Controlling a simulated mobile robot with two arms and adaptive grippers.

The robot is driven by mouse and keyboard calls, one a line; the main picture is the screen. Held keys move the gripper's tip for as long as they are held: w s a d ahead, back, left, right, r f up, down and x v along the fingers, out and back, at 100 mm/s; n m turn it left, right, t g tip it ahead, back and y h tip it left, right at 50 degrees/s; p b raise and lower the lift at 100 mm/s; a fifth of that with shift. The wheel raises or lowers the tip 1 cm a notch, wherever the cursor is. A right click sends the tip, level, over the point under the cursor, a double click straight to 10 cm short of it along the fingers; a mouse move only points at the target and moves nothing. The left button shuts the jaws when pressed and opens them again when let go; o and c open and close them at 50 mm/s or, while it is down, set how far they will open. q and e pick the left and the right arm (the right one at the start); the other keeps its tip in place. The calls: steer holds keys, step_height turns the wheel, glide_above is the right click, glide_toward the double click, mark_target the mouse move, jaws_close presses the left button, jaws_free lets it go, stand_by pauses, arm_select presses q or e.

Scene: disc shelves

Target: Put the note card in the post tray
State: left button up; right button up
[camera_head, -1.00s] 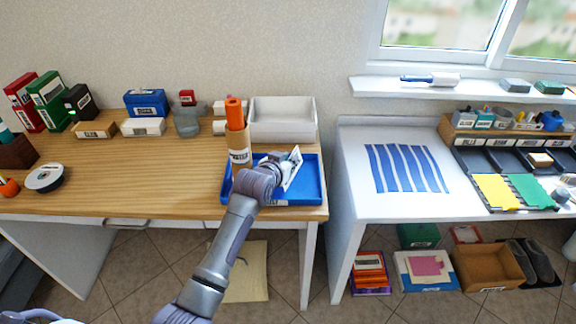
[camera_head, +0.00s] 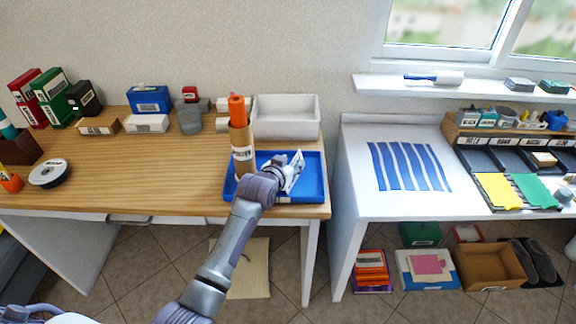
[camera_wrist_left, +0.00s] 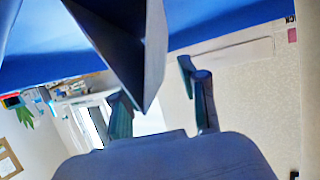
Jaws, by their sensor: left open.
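A white note card (camera_head: 296,173) stands tilted over the blue tray (camera_head: 317,185) at the right end of the wooden desk. The tray's front label is too small to read. My left gripper (camera_head: 285,172) is low over the tray, right beside the card, with its jaws open. In the left wrist view the gripper's fingers (camera_wrist_left: 162,100) are spread. A shaded, card-like panel (camera_wrist_left: 125,40) is close in front of them, with the blue tray (camera_wrist_left: 215,30) behind. I cannot tell whether the card touches a finger. My right gripper is not in view.
A brown tube holder (camera_head: 242,150) with an orange roll stands at the tray's left end, close to my arm. A white bin (camera_head: 285,128) stands behind the tray. The desk's middle (camera_head: 150,175) is clear. A white table (camera_head: 400,207) stands to the right, past a gap.

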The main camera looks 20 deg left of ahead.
arm_select(q)
steer(key=v, duration=1.2)
steer(key=s+f+g, duration=0.3)
steer(key=s+f, duration=0.1)
steer(key=s, duration=0.6)
steer(key=s+f+g+y, duration=0.1)
steer(key=s+f+g, duration=0.25)
steer(key=s, duration=0.75)
steer(key=s+f+g, duration=0.3)
steer(key=s+f, duration=0.1)
steer(key=s, duration=0.6)
step_height(320, 180, down, 28)
steer(key=s+g, duration=0.2)
steer(key=s, duration=0.1)
steer(key=s+a+f+m, duration=0.1)
steer(key=s+a+f, duration=0.2)
steer(key=s+f, duration=1.1)
steer(key=shift+s+a+g, duration=0.15)
steer(key=shift+s+g, duration=0.2)
steer(key=shift+s, duration=0.05)
